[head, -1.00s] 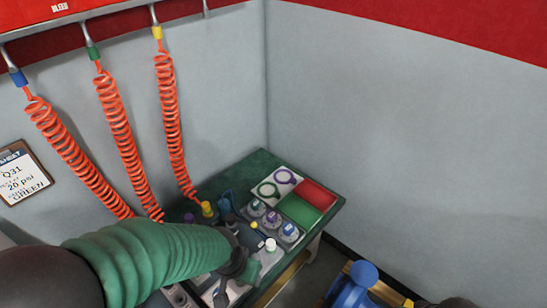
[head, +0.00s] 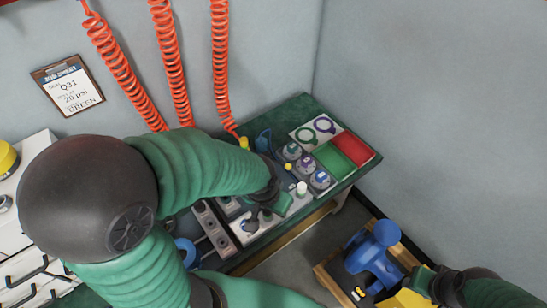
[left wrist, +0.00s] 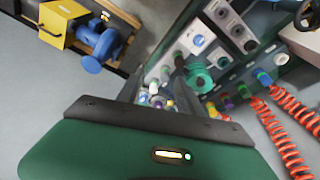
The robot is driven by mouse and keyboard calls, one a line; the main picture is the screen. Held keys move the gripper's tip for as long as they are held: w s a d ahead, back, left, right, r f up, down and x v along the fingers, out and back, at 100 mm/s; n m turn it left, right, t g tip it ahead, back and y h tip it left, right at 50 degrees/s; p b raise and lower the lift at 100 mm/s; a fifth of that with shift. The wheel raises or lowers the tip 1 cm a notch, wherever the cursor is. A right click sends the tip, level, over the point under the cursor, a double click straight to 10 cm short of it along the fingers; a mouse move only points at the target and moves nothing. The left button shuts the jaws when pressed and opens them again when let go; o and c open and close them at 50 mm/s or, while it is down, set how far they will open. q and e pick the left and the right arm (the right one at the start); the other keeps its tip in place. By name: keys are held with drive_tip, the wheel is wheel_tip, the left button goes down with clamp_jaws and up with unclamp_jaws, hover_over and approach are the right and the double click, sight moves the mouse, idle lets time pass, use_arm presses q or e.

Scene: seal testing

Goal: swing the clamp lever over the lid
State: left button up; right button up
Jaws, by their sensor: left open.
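My left gripper (head: 264,212) is over the near part of the dark green bench, above a pale fixture panel (head: 246,228). In the left wrist view its dark fingers (left wrist: 180,82) are apart, close to a green ringed round part (left wrist: 200,76); I cannot tell whether they touch. I cannot clearly pick out the clamp lever or lid; a blue upright piece (head: 264,141) stands behind the gripper and may be part of the clamp. The gripper and sleeve hide part of the fixture.
Several round fittings (head: 307,164) stand right of the gripper, with green (head: 333,162) and red (head: 356,149) trays beyond. Orange coiled hoses (head: 221,70) hang behind. A blue pump-like device (head: 374,255) sits on a wooden pallet below right. A job sheet (head: 68,84) hangs on the wall.

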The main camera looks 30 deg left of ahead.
use_arm(q)
drive_tip(key=shift+n+t, duration=0.3)
drive_tip(key=w+a+f+b, duration=0.1)
drive_tip(key=w, duration=0.3)
drive_tip(key=w+a+f+b, duration=0.1)
drive_tip(key=w+b, duration=0.1)
drive_tip(key=w, duration=0.2)
drive_tip(key=w+a+f+b, duration=0.1)
drive_tip(key=w+b, duration=0.1)
drive_tip(key=w, duration=0.2)
drive_tip(key=shift+w+a+f, duration=0.15)
drive_tip(key=shift+a+f, duration=0.25)
drive_tip(key=c, duration=0.7)
drive_tip(key=shift+t, duration=0.4)
drive_tip(key=w+a+f+b, duration=0.1)
drive_tip(key=w+a+b, duration=0.1)
drive_tip(key=w, duration=0.3)
drive_tip(key=w+a+f+b, duration=0.2)
drive_tip(key=w+a, duration=0.2)
drive_tip(key=w, duration=0.1)
drive_tip(key=w+a+f+b, duration=0.1)
drive_tip(key=w+a+f, duration=0.1)
drive_tip(key=w, duration=0.4)
drive_tip(key=shift+a+f+b, duration=0.25)
drive_tip(key=shift+a+b, duration=0.15)
drive_tip(key=shift+a, duration=0.15)
clamp_jaws()
drive_tip(key=shift+w+a+r, duration=0.1)
drive_tip(key=shift+w+r, duration=0.05)
drive_tip(key=shift+w, duration=0.15)
